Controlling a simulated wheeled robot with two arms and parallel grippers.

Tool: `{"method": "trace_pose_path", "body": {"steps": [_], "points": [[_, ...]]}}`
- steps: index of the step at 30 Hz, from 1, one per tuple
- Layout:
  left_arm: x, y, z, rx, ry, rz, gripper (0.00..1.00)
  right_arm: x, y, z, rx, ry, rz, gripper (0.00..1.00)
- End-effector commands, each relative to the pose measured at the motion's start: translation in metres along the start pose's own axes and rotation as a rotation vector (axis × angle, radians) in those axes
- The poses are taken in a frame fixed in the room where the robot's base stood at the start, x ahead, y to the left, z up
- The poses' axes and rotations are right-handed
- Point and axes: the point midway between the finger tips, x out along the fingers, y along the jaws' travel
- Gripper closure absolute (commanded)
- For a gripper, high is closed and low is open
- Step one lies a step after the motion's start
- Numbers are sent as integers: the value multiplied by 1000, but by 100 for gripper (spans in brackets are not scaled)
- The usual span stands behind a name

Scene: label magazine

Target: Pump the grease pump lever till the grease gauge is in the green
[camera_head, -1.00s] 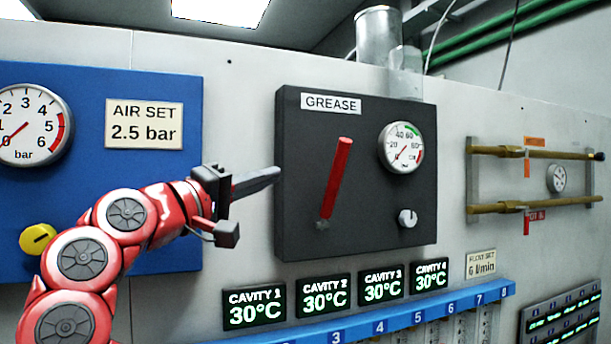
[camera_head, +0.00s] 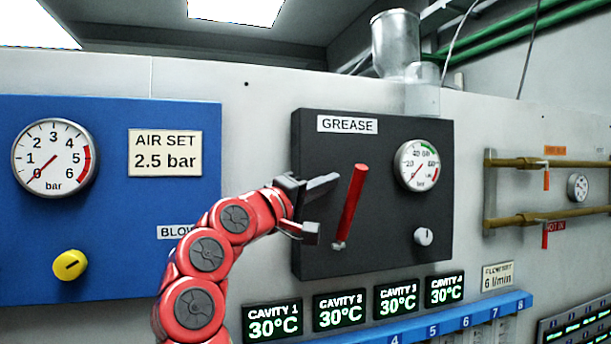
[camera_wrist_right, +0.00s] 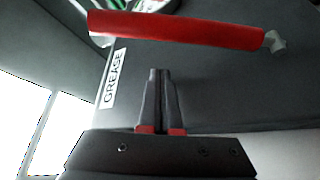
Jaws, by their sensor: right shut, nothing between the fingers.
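The red grease pump lever (camera_head: 352,205) stands nearly upright on the dark GREASE panel (camera_head: 310,160), its top leaning slightly right. The grease gauge (camera_head: 417,166) is right of the lever; its needle appears to point low left, outside the green arc. My right gripper (camera_head: 335,179) is in front of the panel, just left of the lever's upper half. In the right wrist view its fingers (camera_wrist_right: 160,75) are shut together and empty, pointing at the red lever (camera_wrist_right: 180,30), with a visible gap. My left gripper is not in view.
A silver knob (camera_head: 423,237) sits below the gauge. A blue panel (camera_head: 110,230) with a bar gauge and yellow knob (camera_head: 69,264) is at left. Cavity displays (camera_head: 340,312) and a blue numbered rail (camera_head: 500,308) lie below. Brass pipes (camera_head: 540,217) are at right.

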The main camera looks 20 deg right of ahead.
Motion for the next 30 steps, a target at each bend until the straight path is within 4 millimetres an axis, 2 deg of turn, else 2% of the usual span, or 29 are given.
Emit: {"method": "trace_pose_path", "body": {"steps": [15,30], "points": [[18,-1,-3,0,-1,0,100,-16,-2,32,-1,5,-1,100],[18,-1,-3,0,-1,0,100,-17,-2,35,4,5,0,100]]}}
